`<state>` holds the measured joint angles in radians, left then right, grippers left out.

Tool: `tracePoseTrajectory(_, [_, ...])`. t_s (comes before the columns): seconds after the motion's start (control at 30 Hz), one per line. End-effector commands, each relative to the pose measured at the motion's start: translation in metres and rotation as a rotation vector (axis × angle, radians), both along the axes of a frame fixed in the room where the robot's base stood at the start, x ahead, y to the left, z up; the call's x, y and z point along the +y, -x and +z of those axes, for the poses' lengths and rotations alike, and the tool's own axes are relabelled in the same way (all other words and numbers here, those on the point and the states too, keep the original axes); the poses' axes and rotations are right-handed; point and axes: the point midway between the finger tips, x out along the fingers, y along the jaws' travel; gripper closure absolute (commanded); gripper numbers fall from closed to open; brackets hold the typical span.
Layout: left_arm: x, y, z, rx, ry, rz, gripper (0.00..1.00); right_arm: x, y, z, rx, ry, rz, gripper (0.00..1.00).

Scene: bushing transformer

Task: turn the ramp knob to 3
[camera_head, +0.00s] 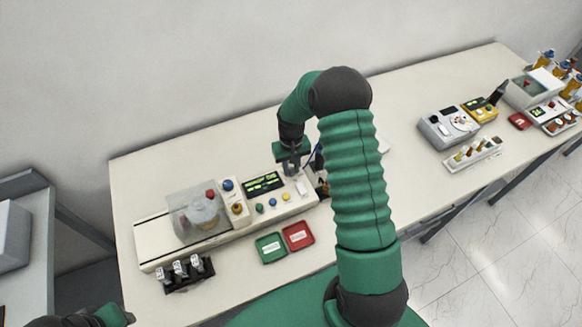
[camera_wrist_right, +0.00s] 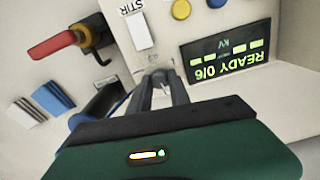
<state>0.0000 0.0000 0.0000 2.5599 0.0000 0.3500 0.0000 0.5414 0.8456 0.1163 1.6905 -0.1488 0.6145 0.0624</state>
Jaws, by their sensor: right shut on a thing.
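The ramp knob (camera_wrist_right: 158,75) is a small pale knob on the beige panel of the tester (camera_head: 280,205), with faint numbers near it. My right gripper (camera_head: 290,170) is over the right part of this panel and also shows in the right wrist view (camera_wrist_right: 159,88). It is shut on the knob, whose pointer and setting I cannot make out. The display (camera_wrist_right: 225,60) beside it appears upside down and reads READY 0/6, with kV. A dark green part of my left arm (camera_head: 95,317) shows at the bottom left; its fingers cannot be made out.
A STIR rocker switch (camera_wrist_right: 139,30) and a yellow button (camera_wrist_right: 181,9) are close to the knob. A red-handled valve (camera_wrist_right: 55,46) is on the adjoining face. Green (camera_head: 271,248) and red (camera_head: 298,236) trays lie in front.

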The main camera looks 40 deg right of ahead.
Motion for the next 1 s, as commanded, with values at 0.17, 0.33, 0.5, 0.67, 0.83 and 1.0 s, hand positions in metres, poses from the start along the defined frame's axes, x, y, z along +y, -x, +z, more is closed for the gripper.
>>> tracePoseTrajectory(0.17, [0.0,0.0001,-0.0057,0.0,0.0,0.0,0.64,-0.0012,-0.0011,0.0009,-0.003,0.005,-0.264,1.0])
tracePoseTrajectory(0.33, [0.0,0.0,-0.0052,0.0,0.0,0.0,0.64,-0.0016,-0.0012,0.002,-0.003,0.004,-0.315,1.0])
tracePoseTrajectory(0.5, [0.0,0.0,-0.0051,0.0,0.0,0.0,0.64,-0.0018,-0.0013,0.0021,-0.004,0.004,-0.313,0.74])
tracePoseTrajectory(0.67, [0.0,0.0,-0.0051,0.0,0.0,0.0,0.64,-0.0013,-0.0011,0.0015,-0.002,0.003,-0.312,0.55])
tracePoseTrajectory(0.83, [0.0,0.0001,-0.0054,0.0,0.0,0.0,0.64,-0.001,-0.0011,0.0008,0.0,0.003,-0.311,0.55])
tracePoseTrajectory(1.0, [0.0,0.0001,-0.0067,0.0,0.0,0.0,0.64,-0.0012,-0.0015,0.0041,-0.001,0.003,-0.311,0.55])
